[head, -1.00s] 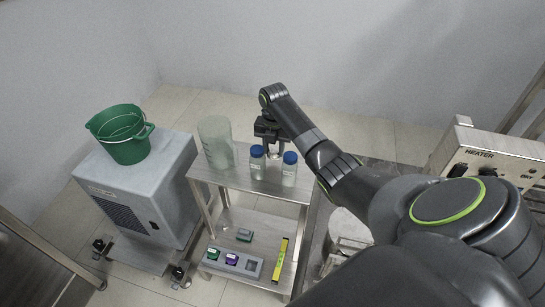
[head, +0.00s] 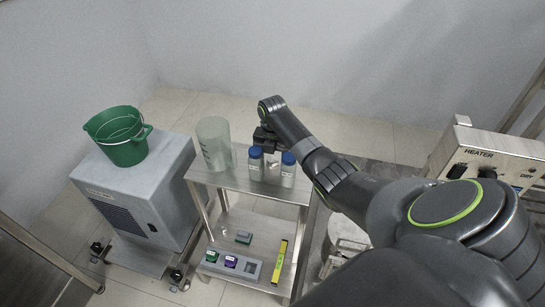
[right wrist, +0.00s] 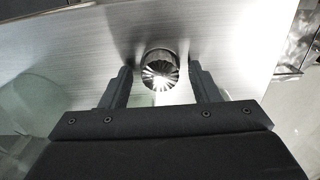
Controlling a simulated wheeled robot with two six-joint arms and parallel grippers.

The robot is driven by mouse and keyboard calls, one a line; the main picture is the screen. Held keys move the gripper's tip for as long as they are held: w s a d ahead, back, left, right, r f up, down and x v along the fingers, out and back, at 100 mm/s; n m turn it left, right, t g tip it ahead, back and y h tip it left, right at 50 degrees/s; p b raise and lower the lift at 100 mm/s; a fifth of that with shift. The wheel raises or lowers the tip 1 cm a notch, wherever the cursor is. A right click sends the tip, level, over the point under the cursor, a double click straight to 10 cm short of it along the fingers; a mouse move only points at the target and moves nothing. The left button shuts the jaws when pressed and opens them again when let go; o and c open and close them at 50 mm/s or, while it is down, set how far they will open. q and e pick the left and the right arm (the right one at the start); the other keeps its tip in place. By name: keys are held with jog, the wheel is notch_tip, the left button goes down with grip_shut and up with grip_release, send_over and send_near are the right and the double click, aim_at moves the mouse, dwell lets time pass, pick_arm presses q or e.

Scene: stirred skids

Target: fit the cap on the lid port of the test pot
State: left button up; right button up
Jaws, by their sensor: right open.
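A round, ridged metal piece that looks like the cap (right wrist: 160,72) stands on the steel cart top, between the fingers of my right gripper (right wrist: 160,84) in the right wrist view. The fingers are open, one on each side of it, with a gap on both sides. In the head view my right gripper (head: 268,148) is low over the cart, behind two blue-capped bottles that partly hide it. A round metal vessel (head: 346,232), perhaps the test pot, is mostly covered by my right arm; its lid port is not clear. My left gripper is not in view.
The blue-capped bottles (head: 255,166) (head: 288,172) stand close in front of my right gripper. A clear beaker (head: 214,146) is to their left on the cart (head: 232,182). A heater box (head: 490,155) is at right. A green bucket (head: 122,138) stands on a grey cabinet.

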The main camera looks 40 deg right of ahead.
aim_at(272, 159)
jog(key=shift+r, duration=0.1)
jog(key=shift+r, duration=0.3)
pick_arm(q)
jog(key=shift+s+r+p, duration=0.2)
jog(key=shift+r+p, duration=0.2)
jog(key=shift+p, duration=0.35)
pick_arm(e)
notch_tip(272, 159, up, 12)
jog(key=shift+f, duration=0.2)
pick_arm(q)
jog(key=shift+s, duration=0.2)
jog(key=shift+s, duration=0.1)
